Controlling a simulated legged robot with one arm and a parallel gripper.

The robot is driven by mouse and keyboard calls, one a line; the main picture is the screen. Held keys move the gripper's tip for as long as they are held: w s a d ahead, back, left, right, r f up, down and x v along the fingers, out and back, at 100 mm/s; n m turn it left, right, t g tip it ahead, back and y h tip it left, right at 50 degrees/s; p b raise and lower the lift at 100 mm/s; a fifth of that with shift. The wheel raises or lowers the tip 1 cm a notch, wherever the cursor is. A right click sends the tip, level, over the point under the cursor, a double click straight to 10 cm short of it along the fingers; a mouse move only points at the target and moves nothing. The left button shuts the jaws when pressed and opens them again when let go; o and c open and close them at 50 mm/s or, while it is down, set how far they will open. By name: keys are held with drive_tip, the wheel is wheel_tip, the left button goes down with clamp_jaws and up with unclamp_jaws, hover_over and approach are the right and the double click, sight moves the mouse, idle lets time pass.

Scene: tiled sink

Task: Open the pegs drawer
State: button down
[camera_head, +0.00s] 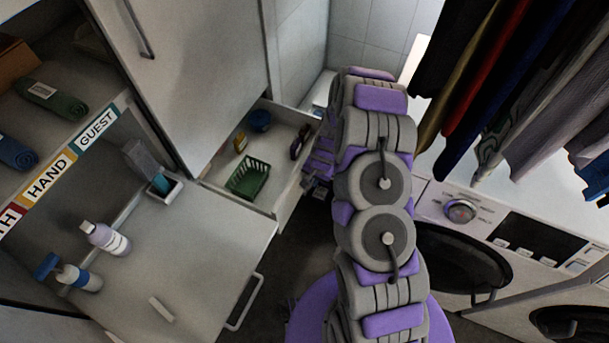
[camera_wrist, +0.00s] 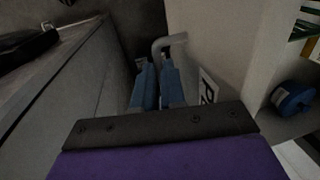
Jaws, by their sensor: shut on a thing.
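The pegs drawer (camera_head: 285,209) is pulled out from the cabinet in the head view, with its inside showing. In the wrist view its pale front (camera_wrist: 205,45) carries a white label (camera_wrist: 208,88), of which a letter like "P" shows. A light bar handle (camera_wrist: 170,42) stands out from that front. My gripper (camera_wrist: 157,78) has its two blue fingers close together at the handle, shut on it. In the head view my gripper (camera_head: 318,172) is beside the drawer front, partly hidden by my arm; the handle is hidden there.
A counter (camera_head: 195,245) with bottles stands at the left. Washing machines (camera_head: 462,250) and hanging clothes (camera_head: 520,70) are at the right.

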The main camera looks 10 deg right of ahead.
drive_tip(key=shift+s+d, duration=0.35)
drive_tip(key=shift+d, duration=0.05)
drive_tip(key=c, duration=1.2)
unclamp_jaws()
drive_tip(key=shift+r, duration=0.1)
wheel_tip(320, 180, up, 17)
drive_tip(key=s+d+p, duration=0.1)
drive_tip(key=d+p, duration=0.1)
drive_tip(key=p, duration=0.1)
drive_tip(key=shift+s+d, duration=0.3)
drive_tip(key=shift+s, duration=0.05)
